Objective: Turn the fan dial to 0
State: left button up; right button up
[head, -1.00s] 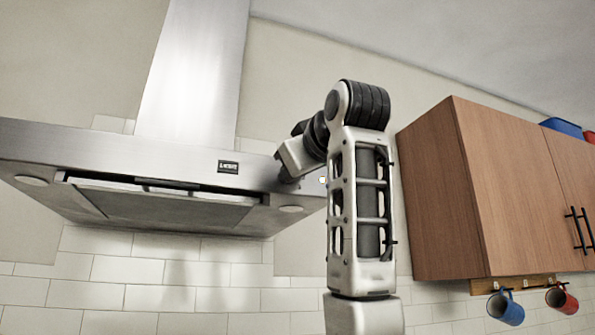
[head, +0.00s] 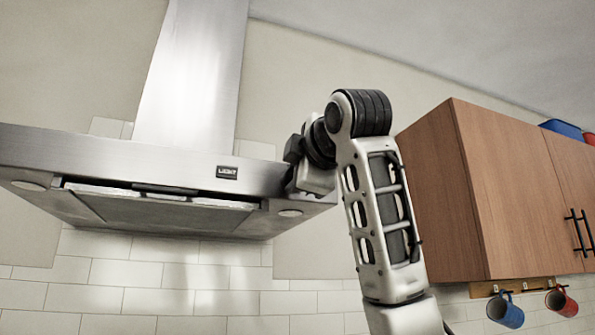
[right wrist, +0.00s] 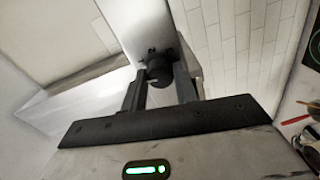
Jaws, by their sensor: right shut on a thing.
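The steel range hood (head: 130,158) fills the left of the head view, with a small dark label plate (head: 227,172) on its front band. My right gripper (head: 290,184) is at the right end of that band, and the dial is hidden behind it in the head view. In the right wrist view, a dark round fan dial (right wrist: 158,71) sits between the two fingers of my right gripper (right wrist: 160,76). The fingers are shut on it. The number the dial points to cannot be read. My left gripper is not in view.
A wooden wall cabinet (head: 432,195) stands close to the right of my right arm. A blue mug (head: 505,311) and a red mug (head: 562,300) hang below it. A white tiled wall (head: 150,275) lies behind the hood.

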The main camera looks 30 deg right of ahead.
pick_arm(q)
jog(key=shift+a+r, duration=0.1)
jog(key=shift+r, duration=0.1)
pick_arm(e)
jog(key=shift+n, duration=0.8)
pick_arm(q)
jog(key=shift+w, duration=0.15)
pick_arm(e)
jog(key=o, duration=1)
jog(key=shift+a, duration=0.1)
jog(key=shift+c, duration=0.2)
pick_arm(q)
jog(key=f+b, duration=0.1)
jog(key=b, duration=0.2)
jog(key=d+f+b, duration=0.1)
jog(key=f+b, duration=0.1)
jog(key=b, duration=0.2)
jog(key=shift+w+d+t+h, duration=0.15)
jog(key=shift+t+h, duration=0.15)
pick_arm(e)
jog(key=v, duration=1.6)
